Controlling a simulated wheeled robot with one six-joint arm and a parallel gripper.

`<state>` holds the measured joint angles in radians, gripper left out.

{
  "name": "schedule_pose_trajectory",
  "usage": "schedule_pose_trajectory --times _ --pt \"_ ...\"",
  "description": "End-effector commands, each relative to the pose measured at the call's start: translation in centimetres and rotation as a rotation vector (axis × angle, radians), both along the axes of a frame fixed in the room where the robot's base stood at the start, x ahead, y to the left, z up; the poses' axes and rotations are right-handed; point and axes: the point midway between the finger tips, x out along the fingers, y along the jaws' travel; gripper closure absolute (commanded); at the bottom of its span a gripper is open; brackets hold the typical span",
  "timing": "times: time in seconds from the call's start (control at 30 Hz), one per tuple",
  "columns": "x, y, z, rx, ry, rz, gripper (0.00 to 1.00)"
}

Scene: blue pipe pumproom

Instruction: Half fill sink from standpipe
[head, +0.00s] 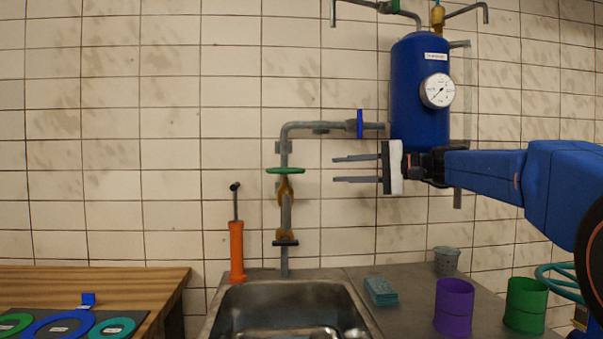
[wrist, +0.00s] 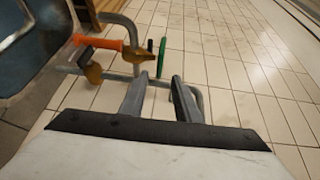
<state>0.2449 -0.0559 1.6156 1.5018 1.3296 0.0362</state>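The steel sink (head: 285,306) is at the bottom middle of the head view; no water is discernible in its visible part. The grey standpipe (head: 286,216) rises behind it, with a green handwheel (head: 285,171), brass fittings and a black handle (head: 285,243). Its upper pipe bends right through a blue handwheel (head: 360,124) towards a blue tank (head: 420,92) with a gauge (head: 438,91). My gripper (head: 335,169) is open and empty, right of the standpipe, its fingers pointing left. The wrist view shows the spread fingers, with the green handwheel (wrist: 161,60) beyond them.
An orange hand pump (head: 236,250) stands left of the standpipe. Teal cloths (head: 381,291), a purple cup (head: 454,306), a green cup (head: 526,304) and a grey perforated cup (head: 446,260) are on the right counter. A wooden table (head: 150,284) with coloured rings is at left.

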Motion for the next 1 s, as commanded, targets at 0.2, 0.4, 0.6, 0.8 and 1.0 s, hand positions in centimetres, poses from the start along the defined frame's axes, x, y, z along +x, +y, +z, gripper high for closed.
schedule_pose_trajectory --times 0.2,0.4,0.6,0.8,1.0 --pt "1.6 3.2 -0.2 0.0 0.0 0.004 0.7" --pt "3.1 6.0 -0.5 -0.001 0.001 0.003 0.7" --pt "4.5 8.7 -0.7 -0.001 0.001 0.002 0.7" --pt "5.4 10.4 -0.8 -0.001 0.001 0.001 0.7" --pt "5.7 10.9 -0.8 0.0 0.0 0.001 0.7"
